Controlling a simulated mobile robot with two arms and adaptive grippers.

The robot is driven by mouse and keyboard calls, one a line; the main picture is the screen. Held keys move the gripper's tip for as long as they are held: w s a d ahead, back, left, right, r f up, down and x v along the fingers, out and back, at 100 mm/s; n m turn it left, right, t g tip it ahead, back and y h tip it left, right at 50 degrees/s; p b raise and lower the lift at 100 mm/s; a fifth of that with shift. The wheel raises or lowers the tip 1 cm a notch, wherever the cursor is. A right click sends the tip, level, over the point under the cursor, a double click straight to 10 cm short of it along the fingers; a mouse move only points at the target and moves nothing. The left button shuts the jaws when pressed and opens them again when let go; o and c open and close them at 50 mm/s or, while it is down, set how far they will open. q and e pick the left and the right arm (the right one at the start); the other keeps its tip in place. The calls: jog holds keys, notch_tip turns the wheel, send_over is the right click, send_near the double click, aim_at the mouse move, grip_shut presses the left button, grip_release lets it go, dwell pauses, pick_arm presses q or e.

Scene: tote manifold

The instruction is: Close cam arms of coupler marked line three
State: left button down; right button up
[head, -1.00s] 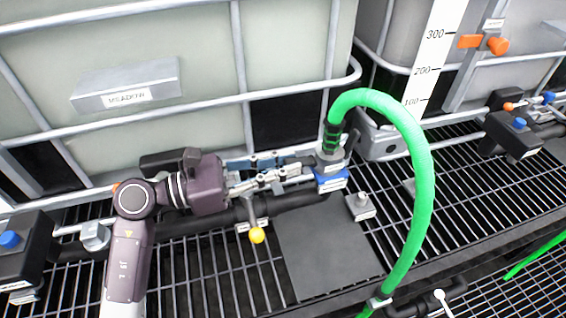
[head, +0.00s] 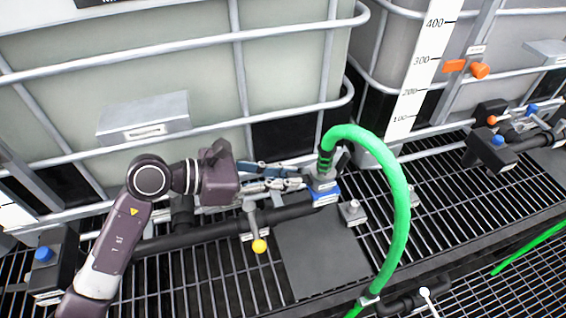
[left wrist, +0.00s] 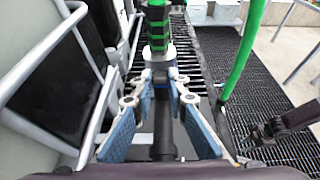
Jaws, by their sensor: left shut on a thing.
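The coupler (head: 322,185) is a grey fitting on a blue base under the green hose (head: 398,210). Its small label is too fine to read. My left gripper (head: 303,178) reaches in from the left, level with it. In the left wrist view my left gripper (left wrist: 162,88) has its blue-padded fingers on either side of the grey coupler (left wrist: 158,58) and is shut on it. The fingers hide its near sides, so I cannot tell exactly how the cam arms sit.
A yellow-knobbed valve handle (head: 259,246) hangs below my left gripper. A dark flat plate (head: 325,255) lies on the black grating. The white tank's tube frame (head: 190,50) stands close behind. Another blue-capped fitting (head: 492,148) is at the right.

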aim_at(299, 176)
pick_arm(q)
jog(key=y+p, duration=0.1)
jog(key=r+y+p, duration=0.1)
jog(key=p, duration=0.1)
jog(key=d+r+g+y+p, duration=0.1)
jog(key=p, duration=0.1)
jog(key=shift+w+d+r, duration=0.1)
jog(key=shift+w+r, duration=0.15)
jog(key=shift+w+d+g+y+p, duration=0.15)
jog(key=shift+d+g+y+p, duration=0.15)
jog(key=shift+y+p, duration=0.7)
jog(key=shift+w+d+r+g+y+p, duration=0.1)
jog(key=shift+d+g+y+p, duration=0.3)
jog(key=shift+y, duration=0.6)
jog(key=shift+d, duration=0.1)
jog(key=c, duration=1.9)
grip_release()
jog(key=v, duration=1.1)
jog(key=shift+r, duration=0.4)
